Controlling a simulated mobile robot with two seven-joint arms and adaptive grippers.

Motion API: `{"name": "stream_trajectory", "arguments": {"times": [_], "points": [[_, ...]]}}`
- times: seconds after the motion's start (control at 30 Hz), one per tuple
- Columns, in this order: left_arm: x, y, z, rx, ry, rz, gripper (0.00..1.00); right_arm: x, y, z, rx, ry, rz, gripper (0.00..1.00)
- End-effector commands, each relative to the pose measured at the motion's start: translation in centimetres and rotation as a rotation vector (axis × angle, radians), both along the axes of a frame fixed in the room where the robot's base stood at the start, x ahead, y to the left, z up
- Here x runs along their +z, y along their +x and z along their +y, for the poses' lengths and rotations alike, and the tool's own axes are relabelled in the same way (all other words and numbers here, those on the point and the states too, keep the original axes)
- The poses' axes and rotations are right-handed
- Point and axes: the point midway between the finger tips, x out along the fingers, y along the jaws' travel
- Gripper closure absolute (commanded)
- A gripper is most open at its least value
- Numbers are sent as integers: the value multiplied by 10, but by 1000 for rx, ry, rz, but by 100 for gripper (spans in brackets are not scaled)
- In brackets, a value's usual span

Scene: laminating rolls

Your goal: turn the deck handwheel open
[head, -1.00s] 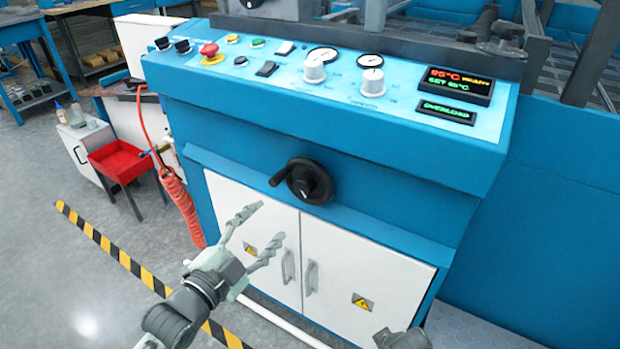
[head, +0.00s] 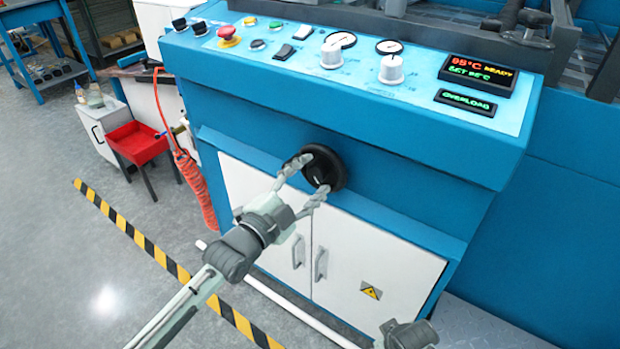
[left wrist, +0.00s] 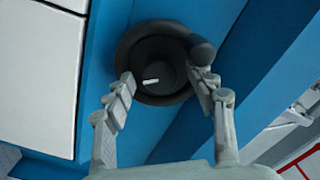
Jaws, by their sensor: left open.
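The deck handwheel (head: 323,169) is a black round wheel with a side knob, on the blue front panel of the machine above the white cabinet doors. My left gripper (head: 301,183) is open in front of it, with its fingers reaching toward the wheel. In the left wrist view, the handwheel (left wrist: 158,52) lies beyond and between the two fingertips (left wrist: 168,83). The knob (left wrist: 202,50) is by the right fingertip; I cannot tell whether they touch. A white mark shows on the hub. In the head view the knob is partly hidden by a finger.
The blue control console (head: 400,138) overhangs the handwheel, with dials, switches and a red emergency button (head: 229,36). White cabinet doors (head: 350,250) are below. A red tray stand (head: 138,143) and coiled red hose (head: 195,190) are at left. Striped tape (head: 150,250) crosses the open floor.

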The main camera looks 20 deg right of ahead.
Motion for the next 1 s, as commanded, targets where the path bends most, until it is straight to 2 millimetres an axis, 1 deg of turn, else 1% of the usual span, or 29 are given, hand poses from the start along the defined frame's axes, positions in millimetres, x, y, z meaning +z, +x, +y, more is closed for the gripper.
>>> {"name": "stream_trajectory", "arguments": {"times": [0.03, 0.07, 0.43, 0.47, 0.77, 1.0], "points": [[0, 0, 0, 0, 0, 0, 44, 1, 1, -1, 0, -1, -2, 60], [0, 0, 0, 0, 0, 0, 46, 1, 2, -1, 0, -2, -3, 60], [0, 0, 1, 0, 0, 0, 92, 1, -1, -2, 0, -3, 2, 60], [0, 0, 1, 0, 0, 0, 94, 1, -1, -2, 0, -3, 3, 60], [0, 0, 1, 1, -26, 34, 94, -2, -9, -2, 0, -3, 13, 60], [0, 0, 1, 0, -112, 146, 94, -4, -8, -2, 1, -1, 11, 60]]}}
